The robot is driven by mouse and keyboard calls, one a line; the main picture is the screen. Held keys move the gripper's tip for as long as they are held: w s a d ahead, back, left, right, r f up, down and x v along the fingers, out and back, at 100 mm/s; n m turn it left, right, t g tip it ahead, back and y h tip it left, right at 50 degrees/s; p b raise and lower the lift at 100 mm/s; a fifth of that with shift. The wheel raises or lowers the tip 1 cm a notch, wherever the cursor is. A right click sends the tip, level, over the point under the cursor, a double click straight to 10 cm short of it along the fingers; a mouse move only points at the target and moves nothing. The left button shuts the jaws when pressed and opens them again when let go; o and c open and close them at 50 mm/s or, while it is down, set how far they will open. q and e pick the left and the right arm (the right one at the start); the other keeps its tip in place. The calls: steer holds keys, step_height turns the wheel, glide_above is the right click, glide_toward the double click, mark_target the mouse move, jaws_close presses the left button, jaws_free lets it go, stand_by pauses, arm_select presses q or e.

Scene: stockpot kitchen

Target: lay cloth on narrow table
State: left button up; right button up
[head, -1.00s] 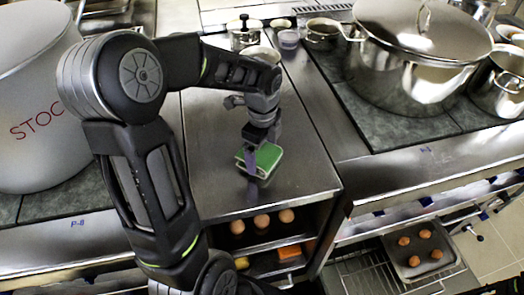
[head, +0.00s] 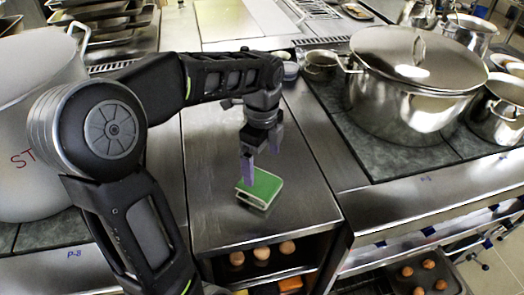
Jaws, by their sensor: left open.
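A folded green cloth (head: 262,188) with a pale edge lies on the bare metal top of the narrow table (head: 215,215), near its front. My left gripper (head: 258,162) is open just above and behind the cloth. One purple finger reaches down close to the cloth's back left edge; I cannot tell whether it touches. My left arm comes in from the left and hides the back left of the table. My right gripper is not in view.
A large white stockpot (head: 35,110) stands at the left, partly behind my arm. A lidded steel pot (head: 415,85) and smaller pots stand on the right stove. Eggs (head: 261,253) sit on a shelf below the tabletop.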

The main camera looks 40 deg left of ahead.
arm_select(q)
steer(key=shift+r, duration=1.65)
steer(key=shift+c, duration=0.2)
stand_by(0.3)
